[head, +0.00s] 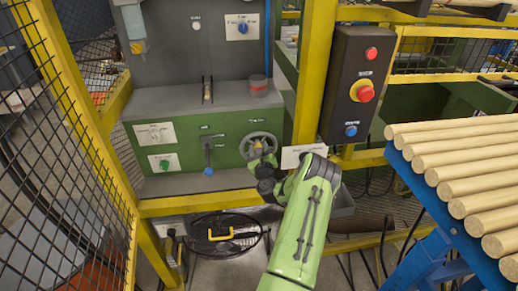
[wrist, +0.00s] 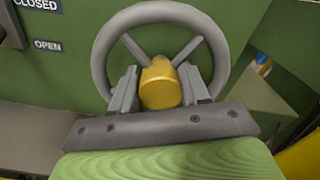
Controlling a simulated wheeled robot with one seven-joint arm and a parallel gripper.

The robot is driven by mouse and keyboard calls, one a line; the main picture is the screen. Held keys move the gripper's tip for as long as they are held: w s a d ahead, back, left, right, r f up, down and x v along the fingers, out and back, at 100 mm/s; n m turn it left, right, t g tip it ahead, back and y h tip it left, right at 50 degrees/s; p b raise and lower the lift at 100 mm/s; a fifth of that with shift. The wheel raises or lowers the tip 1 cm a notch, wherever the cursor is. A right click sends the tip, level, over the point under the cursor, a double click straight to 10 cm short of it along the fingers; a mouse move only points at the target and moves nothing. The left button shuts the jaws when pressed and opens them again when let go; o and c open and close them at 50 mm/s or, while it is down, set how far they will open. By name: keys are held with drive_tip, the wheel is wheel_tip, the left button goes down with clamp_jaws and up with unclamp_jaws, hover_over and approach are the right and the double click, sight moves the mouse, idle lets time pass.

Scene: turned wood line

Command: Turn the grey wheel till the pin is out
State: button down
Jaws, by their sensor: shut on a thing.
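The grey wheel (head: 259,136) is mounted on the green machine front, left of the yellow post. In the wrist view the wheel (wrist: 160,9) fills the upper middle, with spokes and a yellow hub knob (wrist: 160,84). My gripper (head: 262,156) is at the lower part of the wheel; in the wrist view its two grey fingers (wrist: 160,90) stand on either side of the yellow knob, shut on it. I cannot pick out the pin for certain in either view.
A lever with a blue knob (head: 208,171) is left of the wheel. A control box (head: 349,85) with red and blue buttons hangs at right. Wooden rods (head: 460,165) lie on a blue rack at far right. A mesh fence (head: 65,170) stands at left.

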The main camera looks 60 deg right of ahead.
drive_tip(key=shift+w+r, duration=0.1)
drive_tip(key=c, duration=0.6)
unclamp_jaws()
drive_tip(key=b+v, duration=0.8)
drive_tip(key=v, duration=0.8)
drive_tip(key=shift+d+b, duration=0.1)
drive_tip(key=shift+b, duration=0.2)
